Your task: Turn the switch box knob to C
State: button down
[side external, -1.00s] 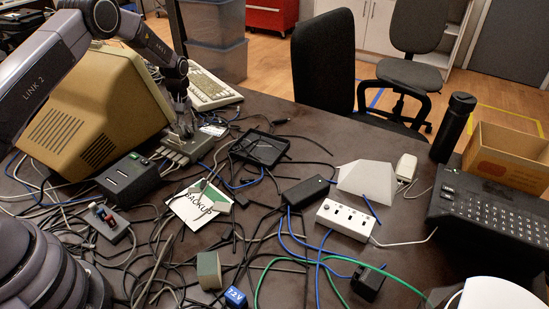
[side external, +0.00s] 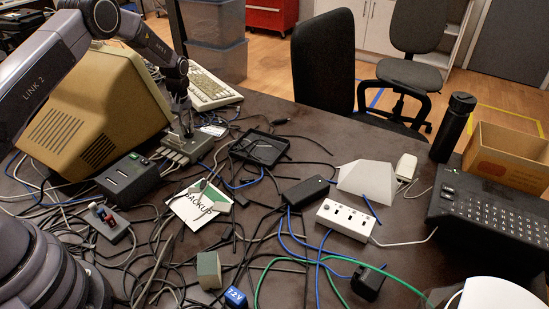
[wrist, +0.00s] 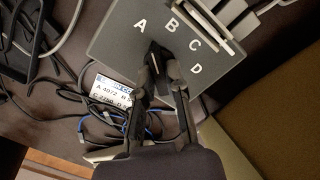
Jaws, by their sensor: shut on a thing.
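The grey switch box (wrist: 118,48) fills the upper wrist view, with the letters A, B, C and D in an arc beside its black knob (wrist: 158,58). A pale line shows on the knob. It appears to lie nearest the A side, but I cannot tell exactly which letter it points to. My gripper (wrist: 162,78) is shut on the knob, its fingers partly covering it. In the side external view, my gripper (side external: 187,133) reaches down onto the switch box (side external: 172,142) beside the beige monitor (side external: 95,105).
A black device (side external: 128,180) stands left of the switch box, and cables crowd the table around it. A white label (wrist: 110,88) lies next to the box. A keyboard (side external: 210,90) lies behind. A black tray (side external: 246,158) is to the right.

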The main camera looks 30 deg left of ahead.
aim_at(188, 128)
jog(key=m, duration=0.8)
jog(key=shift+d, duration=0.1)
jog(key=m, duration=0.7)
jog(key=shift+s, duration=0.1)
dwell(0.5)
jog(key=c, duration=1.1)
grip_release()
jog(key=shift+c, duration=0.2)
notch_tip(188, 128, up, 12)
